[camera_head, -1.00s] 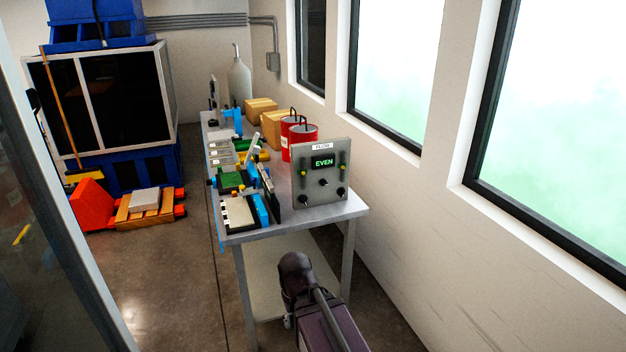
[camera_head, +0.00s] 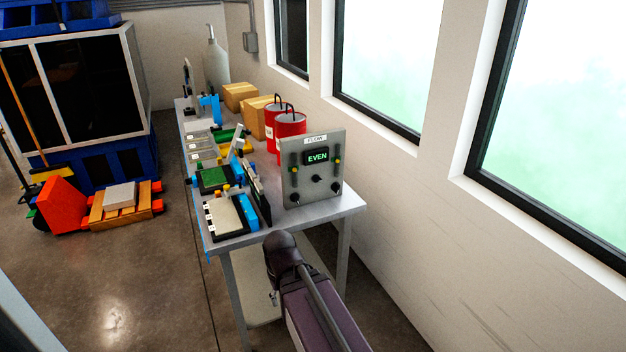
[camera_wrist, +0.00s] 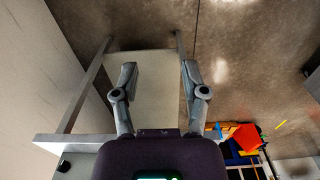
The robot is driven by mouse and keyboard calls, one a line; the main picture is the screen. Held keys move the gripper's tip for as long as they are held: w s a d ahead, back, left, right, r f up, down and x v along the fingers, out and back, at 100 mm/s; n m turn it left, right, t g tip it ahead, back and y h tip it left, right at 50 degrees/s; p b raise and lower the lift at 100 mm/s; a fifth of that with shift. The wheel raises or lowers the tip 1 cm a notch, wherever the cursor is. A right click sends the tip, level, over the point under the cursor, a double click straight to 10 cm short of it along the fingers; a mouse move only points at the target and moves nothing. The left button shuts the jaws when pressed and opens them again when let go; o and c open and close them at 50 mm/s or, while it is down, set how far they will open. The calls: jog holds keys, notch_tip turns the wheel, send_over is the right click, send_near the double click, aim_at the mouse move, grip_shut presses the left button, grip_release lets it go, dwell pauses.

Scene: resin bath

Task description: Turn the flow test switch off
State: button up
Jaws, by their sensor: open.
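A grey panel labelled FLOW (camera_head: 289,156) stands upright at the near right corner of the metal table. Its green display (camera_head: 317,157) reads EVEN. Below the display are a middle knob (camera_head: 318,179) and two dark lower knobs, with small yellow and green parts at the sides. I cannot tell which control is the flow test switch, or its position. In the wrist view my gripper (camera_wrist: 158,74) is open and empty, in front of the table's lower shelf. In the head view my arm is low in front of the table, apart from the panel.
The table (camera_head: 290,222) also holds trays, two red cans (camera_head: 290,128), cardboard boxes (camera_head: 240,97) and a grey bottle (camera_head: 215,65). The windowed wall runs close along its right. An orange pallet jack (camera_head: 65,206) stands left. The floor between is clear.

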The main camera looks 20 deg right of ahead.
jog(key=shift+d, duration=0.15)
jog(key=o, duration=0.3)
jog(key=shift+w, duration=0.1)
jog(key=w+d+m+t+y+b, duration=0.3)
jog(key=w+m+t+b, duration=0.1)
jog(key=w+m, duration=0.5)
jog(key=w+d+m+t+y+b, duration=0.35)
jog(key=w+m+t, duration=0.2)
jog(key=w, duration=0.45)
jog(key=w+d+r+m+t+h+b, duration=0.1)
jog(key=w+d+m+t+h+b, duration=0.1)
jog(key=d+m, duration=0.5)
jog(key=w+d+r+m+t+h+b, duration=0.2)
jog(key=w+d+m+t, duration=0.1)
jog(key=d+m, duration=0.4)
jog(key=w+d+r+m+t+h+b, duration=0.2)
jog(key=w+d+m+t, duration=0.1)
jog(key=d+m, duration=0.4)
jog(key=shift+w+d+t, duration=0.2)
jog(key=shift+d+t, duration=0.05)
jog(key=shift+d, duration=0.35)
jog(key=shift+w, duration=0.15)
